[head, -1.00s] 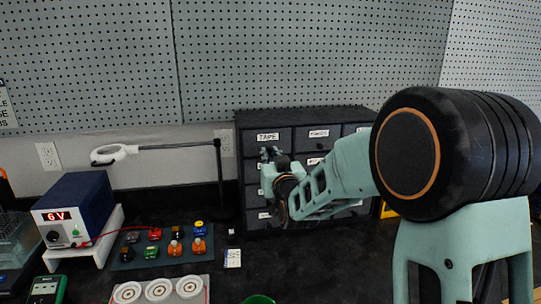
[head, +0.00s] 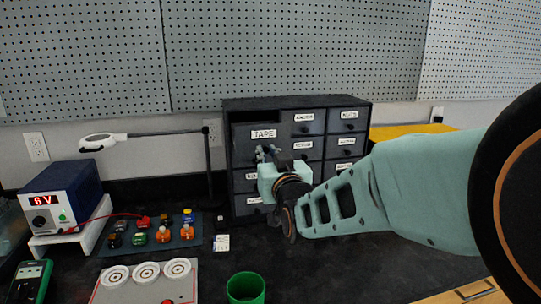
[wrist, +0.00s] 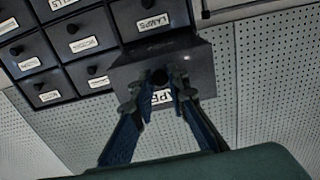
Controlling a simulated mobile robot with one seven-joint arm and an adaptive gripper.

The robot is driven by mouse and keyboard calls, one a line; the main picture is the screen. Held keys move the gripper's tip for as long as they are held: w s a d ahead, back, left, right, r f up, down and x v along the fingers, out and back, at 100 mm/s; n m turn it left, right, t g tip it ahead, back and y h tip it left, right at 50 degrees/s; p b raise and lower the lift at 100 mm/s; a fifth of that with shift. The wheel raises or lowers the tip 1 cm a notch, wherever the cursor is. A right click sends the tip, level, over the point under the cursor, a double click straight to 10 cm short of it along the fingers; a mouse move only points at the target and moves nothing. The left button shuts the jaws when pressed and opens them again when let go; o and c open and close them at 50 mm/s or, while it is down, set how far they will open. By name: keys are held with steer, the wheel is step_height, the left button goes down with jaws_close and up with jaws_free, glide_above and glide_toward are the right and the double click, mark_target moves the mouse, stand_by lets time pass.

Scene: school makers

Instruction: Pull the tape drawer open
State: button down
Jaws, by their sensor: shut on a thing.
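The tape drawer (head: 264,133) is the top left drawer of a dark cabinet (head: 300,104). Its labelled front stands out from the cabinet, so it is partly open. In the wrist view the drawer front (wrist: 197,66) juts out past the neighbouring drawers. My gripper (head: 268,153) is shut on the drawer's round knob (wrist: 160,77). In the wrist view my gripper's fingers (wrist: 160,92) close in on the knob from both sides and cover part of the TAPE label. The inside of the drawer cannot be seen.
The other cabinet drawers are shut. A lamp stand (head: 208,165) is left of the cabinet. On the dark bench are a 6V power supply (head: 70,196), a component board (head: 150,233), a green cup (head: 246,288) and a green meter (head: 30,282). A yellow thing (head: 410,131) is to the right.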

steer(key=c, duration=1.9)
jaws_free()
